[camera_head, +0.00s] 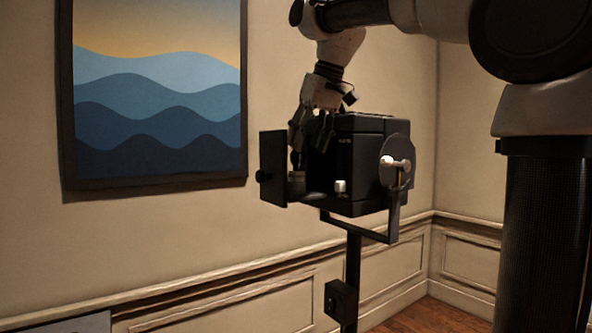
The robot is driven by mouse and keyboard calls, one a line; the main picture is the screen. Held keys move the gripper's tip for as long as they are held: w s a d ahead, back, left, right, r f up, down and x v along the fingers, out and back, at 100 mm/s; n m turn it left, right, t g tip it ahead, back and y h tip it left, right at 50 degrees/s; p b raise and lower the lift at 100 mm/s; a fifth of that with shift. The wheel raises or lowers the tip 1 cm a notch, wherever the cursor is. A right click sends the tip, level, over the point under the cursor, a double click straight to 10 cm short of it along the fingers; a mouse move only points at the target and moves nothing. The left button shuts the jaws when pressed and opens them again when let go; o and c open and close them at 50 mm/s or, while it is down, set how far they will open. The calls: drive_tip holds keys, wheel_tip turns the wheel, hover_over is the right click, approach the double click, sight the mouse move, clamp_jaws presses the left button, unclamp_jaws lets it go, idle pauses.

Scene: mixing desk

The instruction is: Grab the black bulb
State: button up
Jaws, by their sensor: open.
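A black box-shaped lamp housing (366,160) stands on a pole, with a dark panel (272,168) swung out at its left. My gripper (309,150) points down from above at the housing's left side, between the panel and the box. Its dark fingers are open. A small dark cylindrical piece (297,183) sits just below the fingers; it may be the black bulb, but it is too small and dim to be sure. I cannot tell whether the fingers touch it. Part of the housing's inside is hidden by shadow and by my gripper.
A white knob (341,187) is on the housing's lower front, and a light handle (395,162) is on the round disc at its right. A black pole (352,270) holds the housing. A framed picture (155,95) hangs on the wall behind, at left.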

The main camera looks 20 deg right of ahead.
sight(298, 167)
drive_tip(key=x, duration=0.7)
drive_tip(key=shift+w+a+f, duration=0.15)
drive_tip(key=shift+w, duration=0.05)
drive_tip(key=c, duration=1)
